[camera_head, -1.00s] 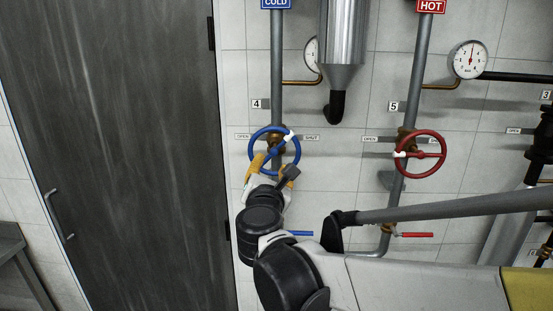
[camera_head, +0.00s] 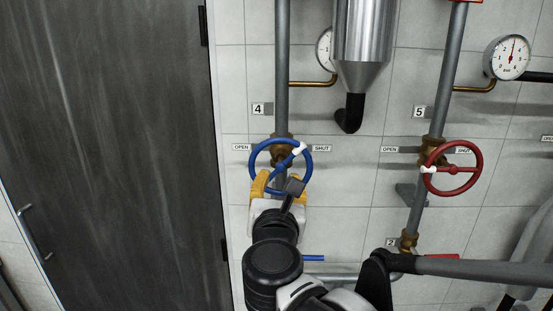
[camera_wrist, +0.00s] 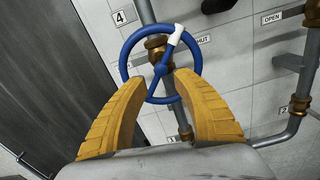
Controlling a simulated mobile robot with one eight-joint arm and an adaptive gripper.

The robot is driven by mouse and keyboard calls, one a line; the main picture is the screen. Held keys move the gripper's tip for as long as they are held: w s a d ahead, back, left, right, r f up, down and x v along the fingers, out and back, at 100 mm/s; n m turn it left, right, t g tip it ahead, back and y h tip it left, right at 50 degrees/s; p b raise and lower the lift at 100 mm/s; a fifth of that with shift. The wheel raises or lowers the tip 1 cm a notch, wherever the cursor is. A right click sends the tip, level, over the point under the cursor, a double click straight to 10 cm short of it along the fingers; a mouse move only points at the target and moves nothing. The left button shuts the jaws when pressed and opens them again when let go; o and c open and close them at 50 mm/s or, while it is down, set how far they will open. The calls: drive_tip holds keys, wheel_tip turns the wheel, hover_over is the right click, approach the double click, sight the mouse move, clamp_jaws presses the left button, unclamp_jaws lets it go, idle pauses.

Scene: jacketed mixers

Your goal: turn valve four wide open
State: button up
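Valve four is a blue handwheel (camera_head: 287,161) on a grey vertical pipe. Its white mark sits at the upper right of the rim, on the side of the SHUT label (camera_head: 322,148); the OPEN label (camera_head: 241,147) is on the left. My gripper (camera_head: 278,186) is at the lower part of the wheel with two yellow fingers spread apart. In the wrist view the blue wheel (camera_wrist: 160,69) is ahead, and the fingertips of my gripper (camera_wrist: 158,80) overlap its lower left and lower right rim. Nothing is clamped between them; whether they touch the rim I cannot tell.
A red handwheel (camera_head: 455,170) on pipe five stands to the right. A steel cylinder with a black elbow (camera_head: 350,112) hangs above between them. A blue lever (camera_head: 314,258) is below right of the wheel. A dark door (camera_head: 110,150) fills the left.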

sight(280, 167)
drive_tip(key=shift+w+d+r, duration=0.15)
drive_tip(key=shift+w+d, duration=0.05)
drive_tip(key=shift+w, duration=0.1)
drive_tip(key=w, duration=0.8)
drive_tip(key=shift+w, duration=0.3)
drive_tip(key=shift+d, duration=0.1)
clamp_jaws()
